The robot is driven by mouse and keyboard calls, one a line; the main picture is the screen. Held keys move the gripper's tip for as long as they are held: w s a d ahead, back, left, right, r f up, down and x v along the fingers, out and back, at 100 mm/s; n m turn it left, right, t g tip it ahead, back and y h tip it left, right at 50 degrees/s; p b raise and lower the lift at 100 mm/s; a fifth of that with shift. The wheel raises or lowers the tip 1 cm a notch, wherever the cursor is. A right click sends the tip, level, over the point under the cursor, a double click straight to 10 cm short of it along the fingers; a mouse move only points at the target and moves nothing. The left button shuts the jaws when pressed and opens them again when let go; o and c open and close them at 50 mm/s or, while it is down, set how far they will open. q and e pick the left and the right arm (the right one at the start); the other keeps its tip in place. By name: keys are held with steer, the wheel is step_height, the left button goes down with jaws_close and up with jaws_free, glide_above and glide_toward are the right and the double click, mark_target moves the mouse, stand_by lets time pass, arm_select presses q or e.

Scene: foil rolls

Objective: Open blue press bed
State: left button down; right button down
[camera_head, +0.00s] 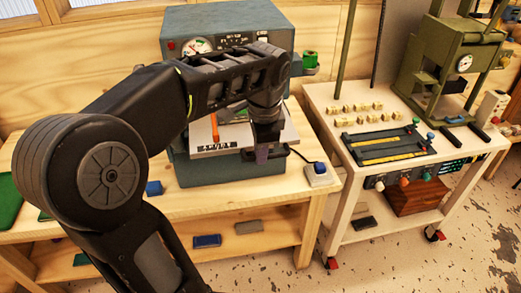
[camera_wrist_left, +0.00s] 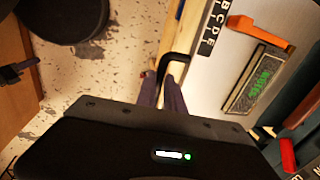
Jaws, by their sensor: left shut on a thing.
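The blue press (camera_head: 225,172) stands on the wooden bench, with a round dial on its upper housing. Its pale bed plate (camera_head: 200,141) lies in the opening between the upper housing and the lower body. An orange bar (camera_head: 214,128) is on the bed. In the left wrist view the bed (camera_wrist_left: 215,80) carries a lettered strip and a plate with green lettering (camera_wrist_left: 262,75). My left gripper (camera_head: 262,153) is at the bed's front edge, its fingers (camera_wrist_left: 173,88) shut on the black bed handle (camera_wrist_left: 176,57). My arm hides part of the press.
A small white box with a blue button (camera_head: 319,174) sits at the bench's right front corner. A green press (camera_head: 450,65) stands on a pale cart (camera_head: 340,127) to the right. Blue (camera_head: 207,241) and grey (camera_head: 248,227) blocks lie on the lower shelf.

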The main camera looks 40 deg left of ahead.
arm_select(q)
steer(key=c, duration=1.7)
jaws_free()
steer(key=shift+c, duration=0.2)
step_height(320, 180, up, 8)
steer(key=d, duration=0.1)
steer(key=shift+s+f, duration=0.15)
steer(key=shift+s, duration=0.25)
steer(key=shift+d, duration=0.15)
